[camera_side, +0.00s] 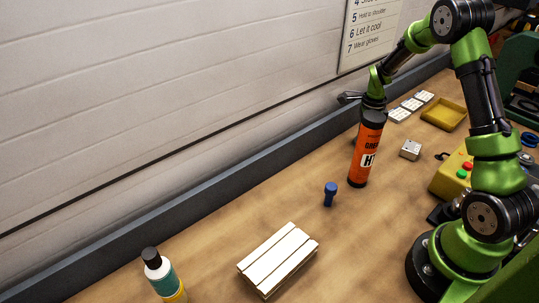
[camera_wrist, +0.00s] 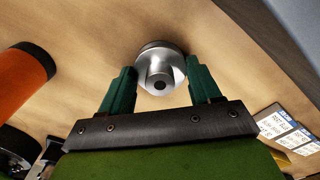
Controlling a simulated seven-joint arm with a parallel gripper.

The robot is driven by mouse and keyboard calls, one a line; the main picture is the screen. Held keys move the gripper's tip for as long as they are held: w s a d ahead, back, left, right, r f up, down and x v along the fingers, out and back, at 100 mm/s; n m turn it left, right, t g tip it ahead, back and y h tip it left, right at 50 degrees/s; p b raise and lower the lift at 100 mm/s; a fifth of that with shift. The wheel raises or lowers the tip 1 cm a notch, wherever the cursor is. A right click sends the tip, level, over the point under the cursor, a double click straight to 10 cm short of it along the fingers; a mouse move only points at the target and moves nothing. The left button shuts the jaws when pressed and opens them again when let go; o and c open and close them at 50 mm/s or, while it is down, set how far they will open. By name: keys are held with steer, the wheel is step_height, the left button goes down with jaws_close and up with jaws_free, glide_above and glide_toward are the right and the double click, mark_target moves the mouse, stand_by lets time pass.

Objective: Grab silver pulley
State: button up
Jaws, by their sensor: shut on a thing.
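The silver pulley (camera_wrist: 161,66) shows in the wrist view as a round metal disc with a stepped hub and a dark bore. My gripper (camera_wrist: 162,82) has its two green fingers on either side of the pulley, shut on it. Wooden bench surface lies behind the pulley; I cannot tell whether it touches the bench. In the side view my wrist comes down behind the orange grease tube, which hides the fingertips and the pulley.
The orange tube (camera_side: 368,150) stands close to my gripper; it also shows in the wrist view (camera_wrist: 20,80). White cards (camera_side: 411,105), a yellow tray (camera_side: 444,114) and a small grey block (camera_side: 410,150) lie nearby. A blue knob (camera_side: 330,193), slatted block (camera_side: 278,258) and bottle (camera_side: 163,275) stand nearer.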

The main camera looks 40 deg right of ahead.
steer(key=shift+c, duration=0.8)
